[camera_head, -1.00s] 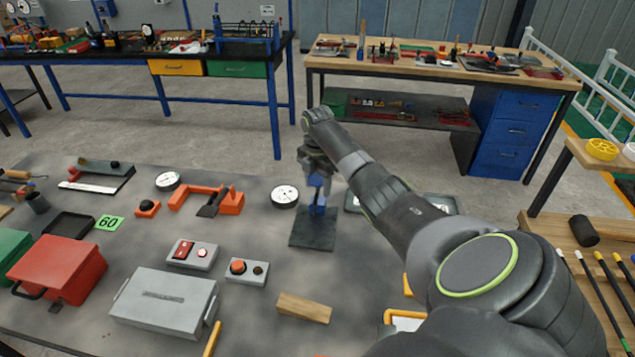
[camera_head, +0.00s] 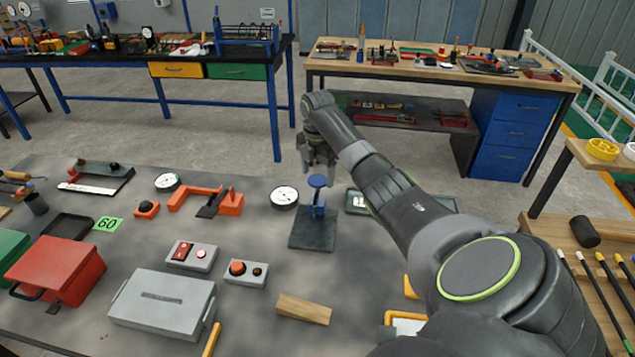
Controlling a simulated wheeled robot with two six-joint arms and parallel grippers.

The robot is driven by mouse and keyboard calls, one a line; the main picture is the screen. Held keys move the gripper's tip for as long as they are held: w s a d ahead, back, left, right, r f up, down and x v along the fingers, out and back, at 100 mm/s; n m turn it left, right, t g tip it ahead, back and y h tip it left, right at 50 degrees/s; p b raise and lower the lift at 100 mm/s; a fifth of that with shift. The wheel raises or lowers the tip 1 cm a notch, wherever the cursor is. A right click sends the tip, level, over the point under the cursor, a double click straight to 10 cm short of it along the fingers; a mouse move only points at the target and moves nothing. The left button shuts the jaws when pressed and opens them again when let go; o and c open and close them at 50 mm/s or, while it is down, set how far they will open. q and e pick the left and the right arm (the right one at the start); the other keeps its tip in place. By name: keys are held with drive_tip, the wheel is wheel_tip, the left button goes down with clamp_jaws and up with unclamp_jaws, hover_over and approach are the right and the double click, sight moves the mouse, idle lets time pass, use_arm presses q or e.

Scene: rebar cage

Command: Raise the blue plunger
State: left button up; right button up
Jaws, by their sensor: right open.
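The blue plunger (camera_head: 318,182) has a round blue top on a thin stem. It stands upright in a blue holder (camera_head: 317,210) on a dark square base plate (camera_head: 313,236) on the grey table. My right gripper (camera_head: 318,172) hangs fingers-down over and slightly behind the plunger's top. Its fingers are apart and hold nothing. The plunger's top shows clear in front of the fingers; whether they touch it, I cannot tell. My left gripper is not in view.
A round dial gauge (camera_head: 284,197) lies left of the base plate. A grey tray-like item (camera_head: 357,202) sits to its right, partly behind my arm. A wooden wedge (camera_head: 303,308) and a grey button box (camera_head: 246,271) lie in front. Bare table surrounds the plate's front.

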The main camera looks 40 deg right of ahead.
wheel_tip(320, 180, up, 4)
drive_tip(key=shift+r+b, duration=0.2)
drive_tip(key=shift+b, duration=0.3)
wheel_tip(320, 180, up, 9)
drive_tip(key=p, duration=0.7)
drive_tip(key=shift+r, duration=0.2)
drive_tip(key=shift+f, duration=0.1)
